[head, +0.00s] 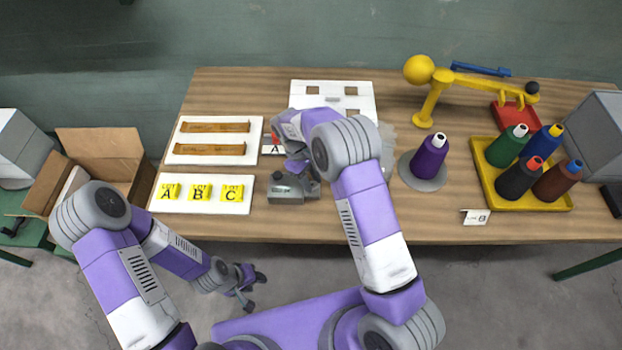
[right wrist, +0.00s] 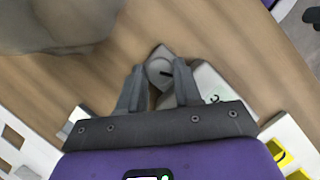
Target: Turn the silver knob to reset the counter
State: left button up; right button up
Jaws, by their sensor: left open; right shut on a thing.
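The grey counter (head: 286,191) sits on the table near its front edge, under my right arm. In the right wrist view the counter (right wrist: 207,84) shows a small display with a green mark, too small to read. The silver knob (right wrist: 159,71) is on the counter's side, with a dark line on its face. My right gripper (right wrist: 157,84) is shut on the knob, one finger on each side. In the head view my right gripper (head: 300,170) is partly hidden by its own wrist. My left gripper (head: 254,290) is open and empty, low in front of the table.
Yellow blocks A, B and C lie on a white board (head: 240,205) left of the counter. A purple spool (head: 430,157) stands to the right, and a yellow tray (head: 552,204) holds several spools. A yellow arm-like stand (head: 432,98) is behind. An open cardboard box (head: 100,150) is at far left.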

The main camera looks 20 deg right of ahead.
jog(key=o, duration=0.7)
jog(key=shift+o, duration=0.2)
